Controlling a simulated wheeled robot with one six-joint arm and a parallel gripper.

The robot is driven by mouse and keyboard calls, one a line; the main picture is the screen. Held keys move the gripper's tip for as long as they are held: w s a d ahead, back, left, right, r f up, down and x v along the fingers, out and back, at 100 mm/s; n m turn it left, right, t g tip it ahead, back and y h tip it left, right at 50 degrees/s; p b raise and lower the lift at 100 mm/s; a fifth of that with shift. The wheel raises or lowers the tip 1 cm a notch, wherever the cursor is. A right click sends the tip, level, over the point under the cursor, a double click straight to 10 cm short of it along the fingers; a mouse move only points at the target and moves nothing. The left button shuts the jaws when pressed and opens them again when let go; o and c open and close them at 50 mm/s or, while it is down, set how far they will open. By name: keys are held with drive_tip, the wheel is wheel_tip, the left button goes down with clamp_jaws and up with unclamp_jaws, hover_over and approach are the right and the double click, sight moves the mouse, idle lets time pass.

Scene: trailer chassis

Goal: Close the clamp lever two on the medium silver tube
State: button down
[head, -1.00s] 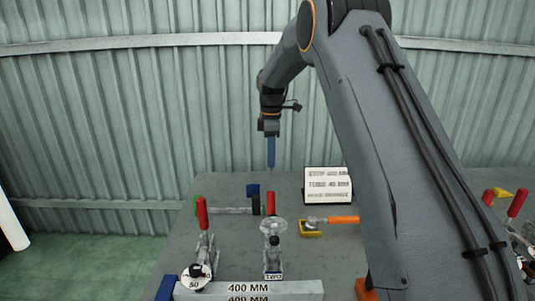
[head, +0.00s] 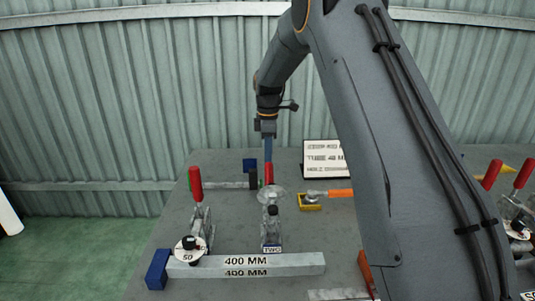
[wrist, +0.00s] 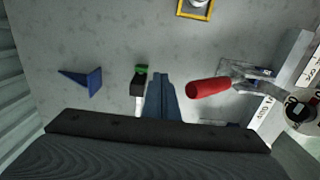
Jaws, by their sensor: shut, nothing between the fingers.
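The silver tube (head: 300,263) marked 400 MM lies across the front of the grey table. Behind it stands the clamp with the TWO label (head: 272,248), with a clear round disc on it. Its red lever handle (head: 268,174) points up; it also shows in the wrist view (wrist: 208,88). My gripper (head: 268,155) has blue fingers pointing down and looks shut and empty. In the head view the fingertips appear just above or behind the handle's top. In the wrist view the fingers (wrist: 160,98) are left of the handle, with a gap between them.
A yellow-framed piece with an orange handle (head: 340,193) lies right of clamp two. A white sign (head: 323,158) stands behind. A blue block (head: 157,270) sits at the tube's left end.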

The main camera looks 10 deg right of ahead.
drive_tip(key=shift+f, duration=0.5)
drive_tip(key=shift+s, duration=0.2)
